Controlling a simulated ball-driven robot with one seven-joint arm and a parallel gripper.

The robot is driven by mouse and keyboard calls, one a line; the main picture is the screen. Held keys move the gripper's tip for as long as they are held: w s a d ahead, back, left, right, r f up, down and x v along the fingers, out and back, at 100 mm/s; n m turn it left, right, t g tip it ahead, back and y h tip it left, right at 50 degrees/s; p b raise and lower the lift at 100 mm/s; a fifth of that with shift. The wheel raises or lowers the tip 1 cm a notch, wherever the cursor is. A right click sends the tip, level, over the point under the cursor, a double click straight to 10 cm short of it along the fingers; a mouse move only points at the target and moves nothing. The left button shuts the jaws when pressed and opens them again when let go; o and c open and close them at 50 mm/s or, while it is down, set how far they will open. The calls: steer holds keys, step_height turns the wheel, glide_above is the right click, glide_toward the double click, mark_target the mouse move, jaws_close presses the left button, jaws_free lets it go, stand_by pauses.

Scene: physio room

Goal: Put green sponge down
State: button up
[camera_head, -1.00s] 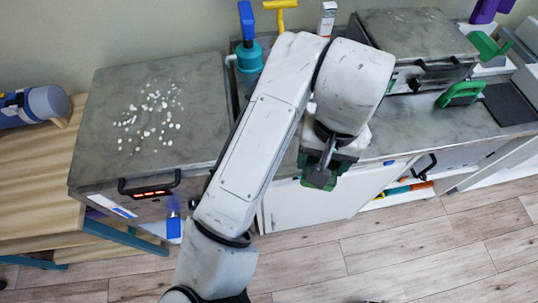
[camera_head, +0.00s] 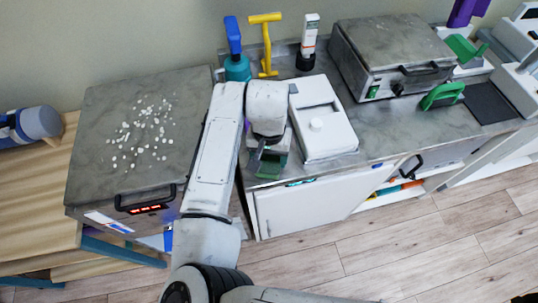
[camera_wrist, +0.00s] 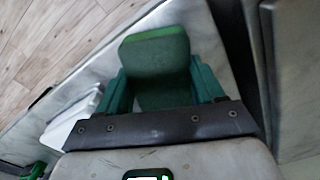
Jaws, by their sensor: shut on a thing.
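The green sponge (camera_wrist: 158,65) is a dark green block with a brighter green edge in the wrist view. It sits between the teal-green fingers of my gripper (camera_wrist: 160,85), which is shut on it. In the head view my gripper (camera_head: 268,154) points down over the front left part of the grey counter (camera_head: 395,135), just left of a white box. Green shows at its lower end there, but sponge and fingers are hard to tell apart. I cannot tell whether the sponge touches the counter.
The white box (camera_head: 322,118) stands close right of my gripper. Behind are a teal bottle (camera_head: 237,67), a yellow T-handled tool (camera_head: 266,45) and a white-labelled bottle (camera_head: 308,42). A large grey box with white specks (camera_head: 105,165) is left. Green-handled items (camera_head: 442,95) lie right.

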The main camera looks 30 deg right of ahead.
mark_target(269, 158)
steer(key=shift+f, duration=0.45)
steer(key=o, duration=0.9)
steer(key=shift+f, duration=0.1)
steer(key=shift+o, duration=0.2)
step_height(269, 158, up, 12)
steer(key=b, duration=0.1)
steer(key=shift+b, duration=0.35)
